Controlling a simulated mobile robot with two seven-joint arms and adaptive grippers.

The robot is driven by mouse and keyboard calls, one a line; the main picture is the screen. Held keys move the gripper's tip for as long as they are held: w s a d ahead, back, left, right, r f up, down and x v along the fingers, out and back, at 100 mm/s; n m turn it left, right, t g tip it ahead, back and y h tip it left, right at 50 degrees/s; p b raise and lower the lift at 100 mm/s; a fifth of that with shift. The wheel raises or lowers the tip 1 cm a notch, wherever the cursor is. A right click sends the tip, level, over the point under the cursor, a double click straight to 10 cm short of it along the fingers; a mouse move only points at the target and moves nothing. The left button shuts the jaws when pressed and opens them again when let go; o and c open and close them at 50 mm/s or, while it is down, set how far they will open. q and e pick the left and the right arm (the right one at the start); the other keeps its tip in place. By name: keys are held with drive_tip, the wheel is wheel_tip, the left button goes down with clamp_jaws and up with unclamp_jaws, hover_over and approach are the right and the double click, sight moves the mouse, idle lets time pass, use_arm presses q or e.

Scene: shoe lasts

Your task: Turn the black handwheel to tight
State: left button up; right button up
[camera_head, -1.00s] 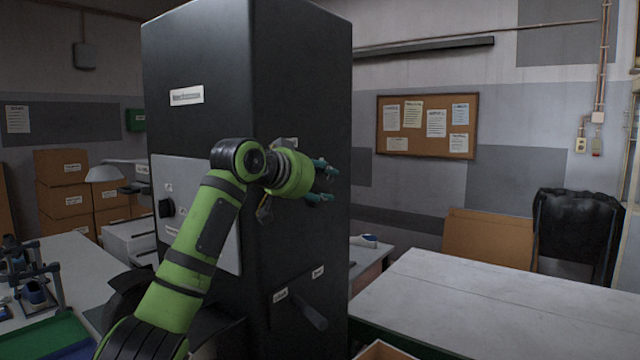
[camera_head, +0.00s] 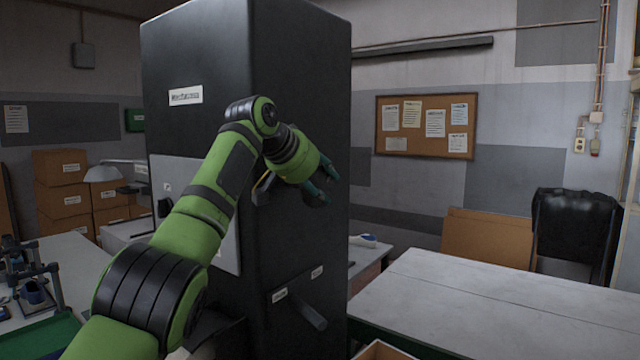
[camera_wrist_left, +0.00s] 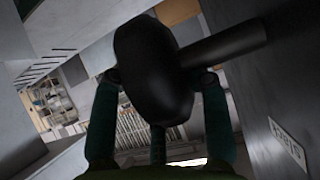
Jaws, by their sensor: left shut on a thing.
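The black handwheel (camera_wrist_left: 152,75) fills the middle of the left wrist view, with its shaft (camera_wrist_left: 228,43) running right to the dark cabinet side. My left gripper (camera_head: 325,187) is at the right-hand face of the tall black cabinet (camera_head: 300,90) in the head view. Its teal fingers also show in the wrist view (camera_wrist_left: 160,88), on either side of the wheel and shut on it. In the head view the wheel is hard to pick out against the dark cabinet and the fingers. My right gripper is not in view.
A white label (camera_wrist_left: 287,143) is beside the wheel. Lower on the same face is a black lever (camera_head: 312,317) between two labels. A grey panel with a black knob (camera_head: 164,207) is on the left face. A pale table (camera_head: 500,310) stands at right.

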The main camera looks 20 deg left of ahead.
use_arm(q)
drive_tip(key=shift+f, duration=0.1)
idle(0.3)
drive_tip(key=o, duration=1.2)
drive_tip(key=shift+w, duration=0.1)
drive_tip(key=shift+c, duration=0.2)
drive_tip(key=v, duration=1.2)
drive_tip(key=shift+w, duration=0.1)
